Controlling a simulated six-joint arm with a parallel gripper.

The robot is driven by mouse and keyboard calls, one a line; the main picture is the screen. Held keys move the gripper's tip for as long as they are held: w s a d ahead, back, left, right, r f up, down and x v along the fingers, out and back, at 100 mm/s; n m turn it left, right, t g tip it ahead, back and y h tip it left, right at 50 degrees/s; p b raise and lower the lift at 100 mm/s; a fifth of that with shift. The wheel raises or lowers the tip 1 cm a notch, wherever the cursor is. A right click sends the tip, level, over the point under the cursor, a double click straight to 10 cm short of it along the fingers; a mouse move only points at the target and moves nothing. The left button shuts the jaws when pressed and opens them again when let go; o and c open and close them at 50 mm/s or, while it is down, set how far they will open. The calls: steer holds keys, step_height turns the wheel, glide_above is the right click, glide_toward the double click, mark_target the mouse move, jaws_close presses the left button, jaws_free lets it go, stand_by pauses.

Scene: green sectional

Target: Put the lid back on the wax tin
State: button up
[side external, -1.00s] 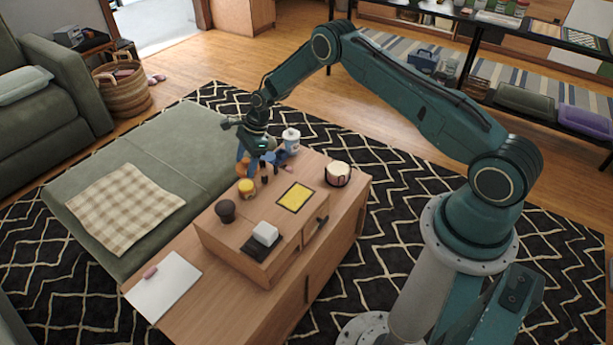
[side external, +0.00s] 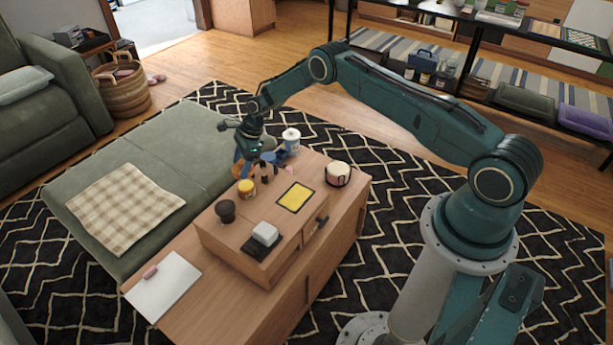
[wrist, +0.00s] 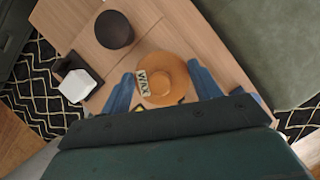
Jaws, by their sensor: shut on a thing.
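My gripper (side external: 254,163) hangs with blue fingers over the far end of the wooden table unit. In the wrist view, the fingers (wrist: 164,92) stand on both sides of an amber round lid (wrist: 172,74) and are shut on it. A pale "WAX" label shows along the left of the disc; I cannot tell whether it belongs to the lid or the tin below. In the side view, the small wax tin (side external: 246,188), orange with a yellow top, stands just in front of my gripper. The lid is small and hard to make out there.
Dark small bottles (side external: 266,172) and a white canister (side external: 291,138) stand close to my gripper. A white-topped pot (side external: 338,173) stands at right.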

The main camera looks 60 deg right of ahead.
steer(key=shift+f, duration=2.7)
steer(key=shift+f, duration=0.2)
stand_by(0.3)
steer(key=o, duration=1.3)
steer(key=shift+r, duration=0.2)
steer(key=shift+r, duration=3.3)
